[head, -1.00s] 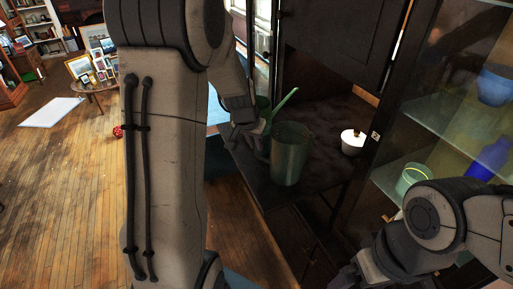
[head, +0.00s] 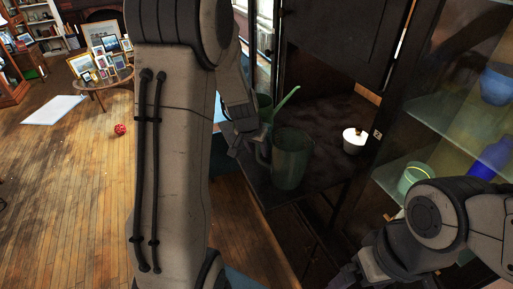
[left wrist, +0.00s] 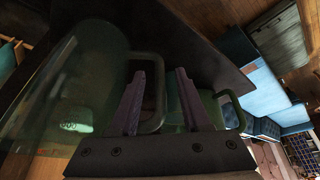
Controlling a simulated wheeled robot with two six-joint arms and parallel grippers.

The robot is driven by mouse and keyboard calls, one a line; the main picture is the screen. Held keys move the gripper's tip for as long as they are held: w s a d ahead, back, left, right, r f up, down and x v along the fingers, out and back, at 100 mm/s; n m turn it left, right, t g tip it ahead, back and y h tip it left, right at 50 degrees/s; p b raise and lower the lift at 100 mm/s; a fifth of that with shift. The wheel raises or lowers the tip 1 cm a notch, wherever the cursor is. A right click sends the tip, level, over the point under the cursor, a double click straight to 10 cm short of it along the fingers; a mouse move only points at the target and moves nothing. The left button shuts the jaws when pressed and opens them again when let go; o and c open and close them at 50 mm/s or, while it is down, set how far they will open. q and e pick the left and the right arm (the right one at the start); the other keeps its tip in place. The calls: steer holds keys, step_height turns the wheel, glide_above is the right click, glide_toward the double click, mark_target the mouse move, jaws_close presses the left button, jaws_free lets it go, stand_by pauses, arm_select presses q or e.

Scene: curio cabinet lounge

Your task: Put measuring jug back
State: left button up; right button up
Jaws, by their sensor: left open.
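The measuring jug (head: 291,160) is a green translucent vessel standing upright on the dark cabinet shelf in the head view. In the left wrist view the jug (left wrist: 70,85) fills the left side, with its loop handle (left wrist: 160,92) toward the fingers. My left gripper (head: 250,150) is at the handle side of the jug. In the left wrist view its open fingers (left wrist: 160,90) have the outer bar of the handle between them. My right gripper (head: 358,272) is low at the bottom of the head view; its jaws cannot be made out.
Another green vessel (head: 264,107) with a pale green stick (head: 286,100) stands just behind my left gripper. A small white pot (head: 354,140) stands farther right on the shelf. Glass shelves at right hold blue vessels (head: 497,85) and a green cup (head: 414,178). Wooden floor (head: 75,190) lies open at left.

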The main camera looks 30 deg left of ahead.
arm_select(q)
steer(key=shift+r, duration=0.25)
steer(key=b+v, duration=0.1)
steer(key=v, duration=1.1)
steer(key=s+d+f+m+g+h, duration=0.15)
steer(key=s+d, duration=0.25)
steer(key=d, duration=0.4)
steer(key=s+d+f+m+g, duration=0.15)
steer(key=s+d, duration=0.25)
steer(key=d, duration=0.4)
steer(key=s+d+f+m, duration=0.1)
steer(key=s+d+m, duration=0.1)
steer(key=s+d, duration=0.2)
steer(key=s+d+f+m+g, duration=0.1)
steer(key=s+d+m, duration=0.2)
steer(key=s, duration=0.8)
steer(key=shift+s+d+g, duration=0.25)
steer(key=shift+d+g, duration=0.05)
steer(key=shift+d, duration=0.15)
step_height(320, 180, down, 6)
steer(key=b, duration=0.6)
